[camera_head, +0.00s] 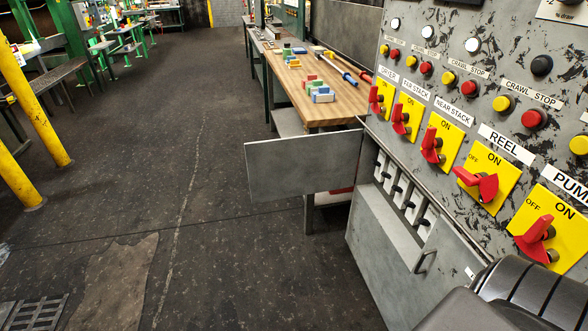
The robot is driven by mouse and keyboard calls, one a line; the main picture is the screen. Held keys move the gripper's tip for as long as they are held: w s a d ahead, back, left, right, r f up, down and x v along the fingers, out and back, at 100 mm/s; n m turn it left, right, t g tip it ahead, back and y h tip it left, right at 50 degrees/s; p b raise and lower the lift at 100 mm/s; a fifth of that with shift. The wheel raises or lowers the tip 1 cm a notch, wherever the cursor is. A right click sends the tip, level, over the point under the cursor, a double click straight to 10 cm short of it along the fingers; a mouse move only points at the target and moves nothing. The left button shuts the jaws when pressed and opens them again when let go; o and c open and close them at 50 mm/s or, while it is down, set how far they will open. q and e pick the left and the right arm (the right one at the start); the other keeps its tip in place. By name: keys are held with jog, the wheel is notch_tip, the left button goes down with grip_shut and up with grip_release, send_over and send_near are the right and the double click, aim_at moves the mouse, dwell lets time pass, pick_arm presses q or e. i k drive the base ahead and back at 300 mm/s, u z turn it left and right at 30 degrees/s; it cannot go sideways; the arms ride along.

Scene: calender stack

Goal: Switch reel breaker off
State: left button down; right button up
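The reel breaker is a red rotary handle (477,183) on a yellow plate (494,160) under the white REEL label (506,143), on the right side of the control panel. OFF is printed at the plate's left and ON at its top. The red handle lies slanted, nearly sideways, with its narrow end at the left below the OFF mark. The neighbouring handles stand more upright. Neither of my grippers is in view. A dark ribbed part of my own arm fills the lower right corner, in front of the panel.
The PUMP breaker (533,239) sits right of the reel one, and the NEAR STACK breaker (432,147) left of it. Crawl-stop buttons (532,119) run above. A metal door (304,165) stands open left of the panel, before a wooden workbench (331,108).

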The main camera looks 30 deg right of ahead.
aim_at(409, 203)
jog(key=i, duration=4.55)
jog(key=z, duration=4.2)
jog(key=i, duration=1)
